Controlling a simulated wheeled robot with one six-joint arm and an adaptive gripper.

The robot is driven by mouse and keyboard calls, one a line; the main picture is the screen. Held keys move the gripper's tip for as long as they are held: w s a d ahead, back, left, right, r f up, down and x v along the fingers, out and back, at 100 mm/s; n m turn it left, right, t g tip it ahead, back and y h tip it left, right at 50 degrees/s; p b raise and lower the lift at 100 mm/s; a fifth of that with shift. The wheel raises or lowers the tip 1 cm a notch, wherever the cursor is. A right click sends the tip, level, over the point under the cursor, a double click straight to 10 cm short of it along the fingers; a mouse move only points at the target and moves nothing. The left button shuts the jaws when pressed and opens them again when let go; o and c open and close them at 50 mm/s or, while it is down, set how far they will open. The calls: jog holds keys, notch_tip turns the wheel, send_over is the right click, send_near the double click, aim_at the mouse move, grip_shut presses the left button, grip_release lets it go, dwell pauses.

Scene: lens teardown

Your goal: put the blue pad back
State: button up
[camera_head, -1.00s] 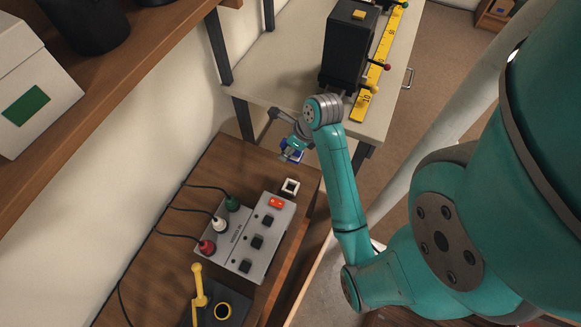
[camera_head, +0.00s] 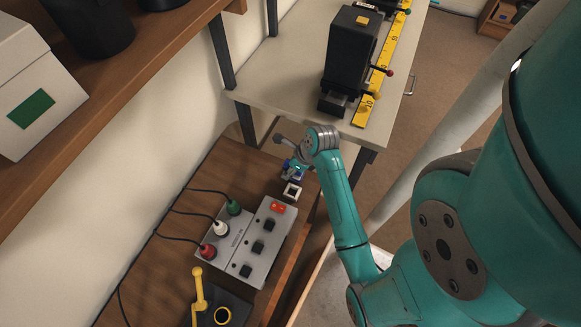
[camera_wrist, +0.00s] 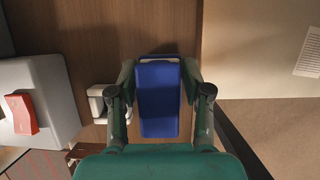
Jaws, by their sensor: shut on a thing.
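The blue pad (camera_wrist: 159,98) is a flat, dark blue block held between the two fingers of my gripper (camera_wrist: 158,72), which are closed along its sides. In the head view my gripper (camera_head: 293,166) is above the brown wooden bench top, and only a bit of blue shows there. A small square piece with a white rim (camera_head: 292,191) and a dark middle stands just below the gripper in that view. In the wrist view this white piece (camera_wrist: 98,103) is left of the pad, partly behind the left finger. I cannot tell the pad's height above the bench.
A grey switch box (camera_head: 250,243) with an orange-red button (camera_head: 277,207) and cabled plugs is close by on the wooden bench (camera_head: 170,262). A black machine (camera_head: 345,55) and a yellow ruler (camera_head: 372,95) stand on the pale table behind. The bench edge is close on the right.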

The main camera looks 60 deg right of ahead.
jog(key=shift+f, duration=0.1)
jog(key=o, duration=1.3)
jog(key=v, duration=1.2)
